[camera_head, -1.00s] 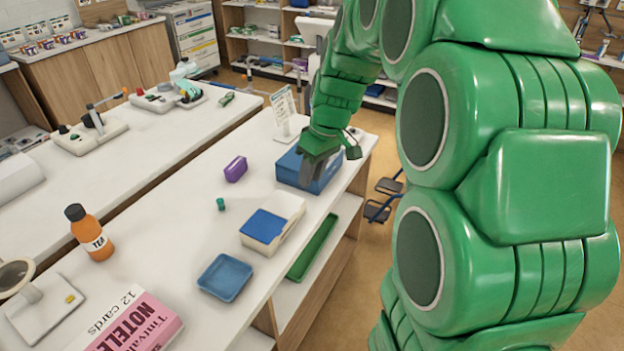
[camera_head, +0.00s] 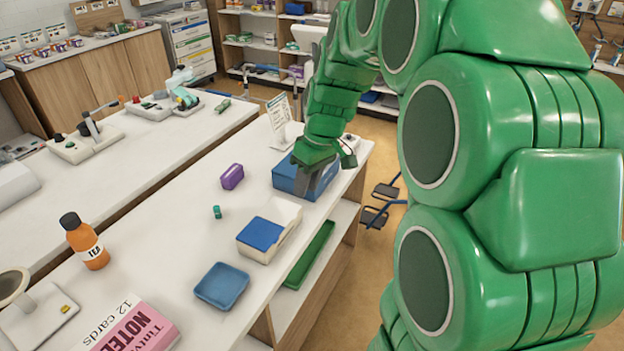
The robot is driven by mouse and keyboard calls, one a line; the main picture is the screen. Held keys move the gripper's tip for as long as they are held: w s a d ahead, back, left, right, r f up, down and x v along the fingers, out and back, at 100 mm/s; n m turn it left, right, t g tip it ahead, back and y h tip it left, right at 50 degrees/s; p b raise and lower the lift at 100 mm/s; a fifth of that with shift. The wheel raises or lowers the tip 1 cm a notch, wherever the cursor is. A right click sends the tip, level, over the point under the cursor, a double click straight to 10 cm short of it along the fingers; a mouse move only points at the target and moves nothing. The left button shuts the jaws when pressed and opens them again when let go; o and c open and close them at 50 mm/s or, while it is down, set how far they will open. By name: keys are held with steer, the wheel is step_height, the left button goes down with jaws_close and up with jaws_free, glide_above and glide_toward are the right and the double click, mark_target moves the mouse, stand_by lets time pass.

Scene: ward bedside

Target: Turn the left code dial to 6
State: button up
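A blue box (camera_head: 285,178) stands near the far right end of the white counter. It may carry the code dials, but no dial or digit can be made out. My gripper (camera_head: 316,186) reaches down at the right part of this box, its grey fingers in front of the box's near side. The fingers and my green wrist cover part of the box. I cannot tell whether the fingers touch it or are apart from each other.
On the counter (camera_head: 160,250) are a purple box (camera_head: 232,177), a small teal cylinder (camera_head: 217,212), a white box with a blue top (camera_head: 268,235), a blue dish (camera_head: 222,286), an orange bottle (camera_head: 85,242) and a pink pack (camera_head: 140,330). A sign (camera_head: 279,120) stands behind the blue box.

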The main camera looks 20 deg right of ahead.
steer(key=w+d+f+n+t, duration=0.1)
steer(key=w+d+f, duration=0.25)
steer(key=w, duration=0.35)
steer(key=w+d+f+n+y, duration=0.1)
steer(key=w+d+f+n, duration=0.2)
steer(key=w, duration=0.5)
steer(key=w+d+f+t, duration=0.1)
steer(key=w+d+f, duration=0.2)
steer(key=w+d, duration=0.3)
steer(key=shift+w+a+r+x, duration=0.1)
steer(key=shift+w+x, duration=0.05)
steer(key=shift+x, duration=1.25)
steer(key=shift+w+a+r+x, duration=0.1)
steer(key=shift+w+a+x, duration=0.05)
steer(key=shift+x, duration=1.3)
steer(key=shift+w+a+x, duration=0.1)
steer(key=shift+w+x, duration=0.1)
steer(key=shift+x, duration=1.2)
steer(key=shift+c, duration=0.4)
jaws_close()
steer(key=shift+s, duration=0.15)
